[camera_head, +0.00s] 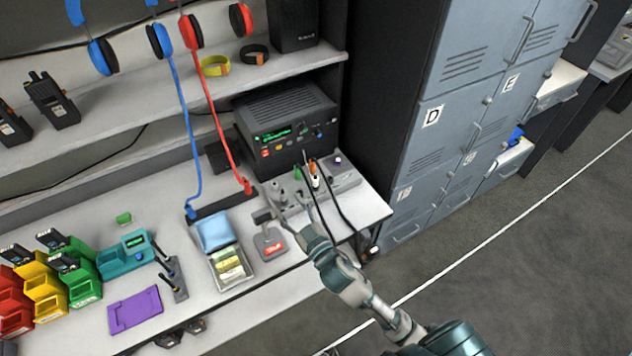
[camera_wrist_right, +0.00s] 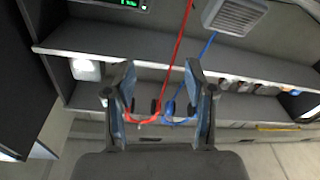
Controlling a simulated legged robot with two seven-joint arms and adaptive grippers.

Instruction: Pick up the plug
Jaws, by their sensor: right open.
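A small orange-and-white plug (camera_head: 315,176) stands in a grey panel (camera_head: 347,180) at the right end of the desk, with a black cable running down from it. A green plug (camera_head: 298,173) sits just left of it. I cannot tell which plug the task means. My right gripper (camera_head: 285,192) is open and empty, in front of the panel and just left of and below the orange plug in the picture. In the right wrist view the two fingers (camera_wrist_right: 161,100) are spread apart, with red and blue cables beyond them. My left gripper is not in view.
A black radio unit (camera_head: 285,125) stands behind the panel. A red cable (camera_head: 215,120) and a blue cable (camera_head: 181,120) hang down to the desk. A tray (camera_head: 236,278) and a red-labelled device (camera_head: 270,243) lie nearby. Grey lockers (camera_head: 430,150) rise at right.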

